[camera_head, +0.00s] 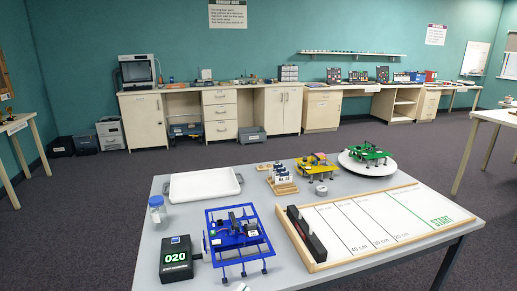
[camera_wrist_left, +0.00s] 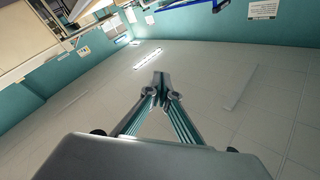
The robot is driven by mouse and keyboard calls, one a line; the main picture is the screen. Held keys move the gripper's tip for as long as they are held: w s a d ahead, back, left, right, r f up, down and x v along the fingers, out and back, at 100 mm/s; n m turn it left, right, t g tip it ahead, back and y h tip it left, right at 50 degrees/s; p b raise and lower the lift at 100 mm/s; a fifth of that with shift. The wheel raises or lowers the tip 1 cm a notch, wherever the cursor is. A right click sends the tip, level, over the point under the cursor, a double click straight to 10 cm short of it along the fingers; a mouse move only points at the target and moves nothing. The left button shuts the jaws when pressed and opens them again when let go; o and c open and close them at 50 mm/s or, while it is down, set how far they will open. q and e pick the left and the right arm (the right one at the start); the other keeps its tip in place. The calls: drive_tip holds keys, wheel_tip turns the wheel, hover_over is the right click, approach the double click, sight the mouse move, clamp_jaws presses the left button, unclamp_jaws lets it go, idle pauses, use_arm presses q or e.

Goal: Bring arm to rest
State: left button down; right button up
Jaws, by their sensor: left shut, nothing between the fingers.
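My left gripper (camera_wrist_left: 161,82) is shut and empty in the left wrist view. Its fingertips meet and point toward the pale ceiling. In the head view, only a small pale bit shows at the bottom edge, in front of the blue frame (camera_head: 237,240); I cannot tell its details there. My right gripper is not in either view.
A grey table (camera_head: 290,277) stands in front of me. It holds a white tray (camera_head: 203,184), a black box reading 020 (camera_head: 176,261), a small jar (camera_head: 157,210), yellow (camera_head: 317,165) and green (camera_head: 369,153) walkers, and a marked START board (camera_head: 375,223). Cabinets line the back wall.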

use_arm(q)
drive_tip(key=s+a+f+n+g+y, duration=0.2)
drive_tip(key=s+a+f, duration=0.3)
drive_tip(key=f, duration=0.4)
drive_tip(key=s+a+f+n+g+y, duration=0.2)
drive_tip(key=s+a+f+n+y, duration=0.1)
drive_tip(key=f, duration=0.6)
drive_tip(key=s+a+f+n+g+y, duration=0.2)
drive_tip(key=s+a+f+n+y, duration=0.1)
drive_tip(key=s+a+f, duration=0.4)
wheel_tip(320, 180, down, 3)
drive_tip(key=shift+a+r+n+y, duration=0.2)
drive_tip(key=shift+a+n+y, duration=0.1)
drive_tip(key=shift+a+n, duration=0.1)
